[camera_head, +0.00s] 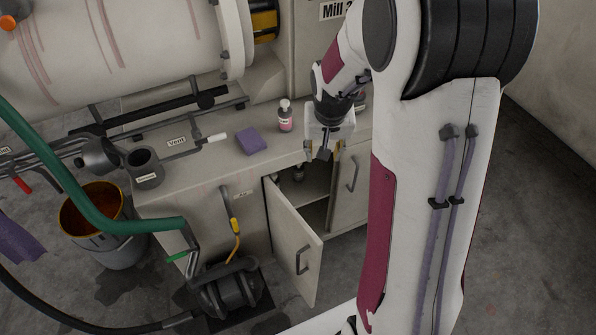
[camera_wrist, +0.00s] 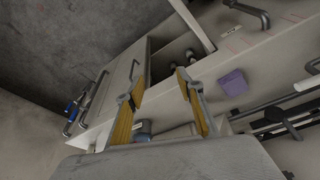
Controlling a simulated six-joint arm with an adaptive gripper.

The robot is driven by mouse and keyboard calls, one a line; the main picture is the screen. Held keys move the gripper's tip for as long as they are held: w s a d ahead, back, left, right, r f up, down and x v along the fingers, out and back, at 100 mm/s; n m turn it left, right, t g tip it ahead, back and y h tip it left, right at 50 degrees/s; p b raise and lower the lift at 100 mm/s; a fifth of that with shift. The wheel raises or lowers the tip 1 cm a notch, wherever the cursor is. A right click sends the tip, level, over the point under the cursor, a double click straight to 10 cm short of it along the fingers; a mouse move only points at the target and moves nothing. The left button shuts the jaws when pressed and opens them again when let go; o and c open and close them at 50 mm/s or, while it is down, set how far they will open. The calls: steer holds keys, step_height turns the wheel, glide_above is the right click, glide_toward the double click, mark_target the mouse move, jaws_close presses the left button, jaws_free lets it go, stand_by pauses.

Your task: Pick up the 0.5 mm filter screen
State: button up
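I cannot make out a 0.5 mm filter screen in either view. The cabinet (camera_head: 262,215) under the mill has its left door (camera_head: 293,245) swung open. Small dark items (camera_head: 298,173) stand inside in shadow; they also show in the wrist view (camera_wrist: 190,55), too small to identify. My gripper (camera_head: 325,152) is above the front edge of the worktop, near the top of the opening. In the wrist view my gripper (camera_wrist: 158,88) has its yellow-padded fingers spread apart with nothing between them. Part of the worktop is hidden behind my arm.
A purple sponge (camera_head: 251,140) and a small bottle with pink contents (camera_head: 285,117) stand on the worktop (camera_head: 205,178) left of my gripper. The open door juts out over the floor. A pump (camera_head: 230,292), green hose (camera_head: 90,195) and bucket (camera_head: 112,248) are at left.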

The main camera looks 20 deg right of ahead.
steer(key=w+d+f, duration=0.3)
steer(key=f, duration=0.3)
steer(key=w+d+f, duration=0.3)
steer(key=f, duration=0.4)
steer(key=n+t+h, duration=0.2)
steer(key=t, duration=0.9)
glide_toward(299, 170)
steer(key=w+d, duration=0.1)
steer(key=d, duration=0.1)
steer(key=shift+s+a+r+t, duration=0.1)
steer(key=shift+a+r+t, duration=0.65)
steer(key=shift+t, duration=0.15)
steer(key=shift+d, duration=0.1)
steer(key=shift+x, duration=1.3)
steer(key=shift+x, duration=2.55)
